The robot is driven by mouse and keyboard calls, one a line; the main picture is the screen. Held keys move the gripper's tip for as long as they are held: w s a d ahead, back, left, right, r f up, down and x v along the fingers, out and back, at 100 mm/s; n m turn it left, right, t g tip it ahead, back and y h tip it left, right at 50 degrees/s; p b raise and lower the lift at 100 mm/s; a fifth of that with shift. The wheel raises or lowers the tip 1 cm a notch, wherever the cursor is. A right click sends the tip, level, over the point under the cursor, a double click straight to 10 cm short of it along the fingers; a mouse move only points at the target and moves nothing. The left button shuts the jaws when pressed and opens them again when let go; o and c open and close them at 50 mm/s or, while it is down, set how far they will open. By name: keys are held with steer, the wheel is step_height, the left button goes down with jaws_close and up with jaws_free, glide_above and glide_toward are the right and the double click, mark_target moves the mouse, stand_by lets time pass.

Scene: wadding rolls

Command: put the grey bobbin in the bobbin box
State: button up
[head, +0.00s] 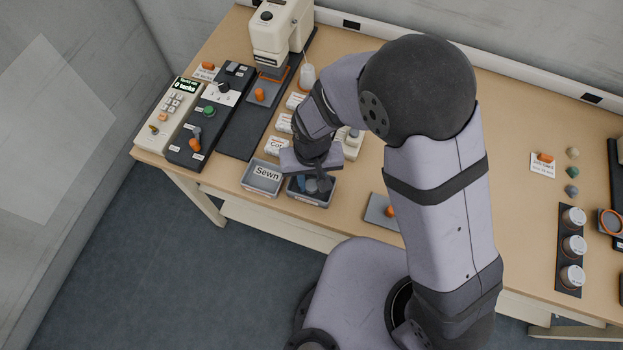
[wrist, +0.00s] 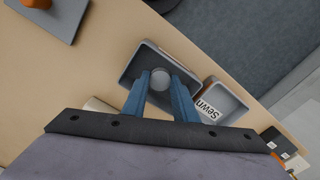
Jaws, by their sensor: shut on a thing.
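The grey bobbin (wrist: 161,79) shows as a small round disc between the blue fingertips in the wrist view. My gripper (wrist: 160,82) is shut on it. The gripper points down over a grey open box (wrist: 148,46), with the bobbin inside the box's outline as seen from the wrist. I cannot tell how high it is above the floor of the box. In the head view the box (head: 325,203) stands at the table's front edge under my gripper (head: 314,183), which partly hides it. The box's label is not readable.
A grey tray marked "Sewn" (head: 262,178) stands directly left of the box. A grey plate with an orange knob (head: 379,213) lies to the right. A sewing machine (head: 277,35) and control panels (head: 195,130) are behind and left.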

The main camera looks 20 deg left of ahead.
mark_target(311, 185)
steer(key=shift+f, duration=0.2)
steer(key=shift+f, duration=0.1)
steer(key=o, duration=1)
steer(key=shift+o, duration=0.2)
step_height(311, 185, up, 12)
steer(key=b, duration=0.2)
steer(key=w+d+m, duration=0.3)
steer(key=w+d, duration=0.1)
steer(key=d, duration=1)
steer(key=s+d+f+m, duration=0.1)
steer(key=s+d, duration=0.3)
steer(key=d, duration=0.9)
steer(key=shift+s+d+f+m, duration=0.15)
steer(key=shift+s+d+m, duration=0.15)
steer(key=shift+m, duration=0.5)
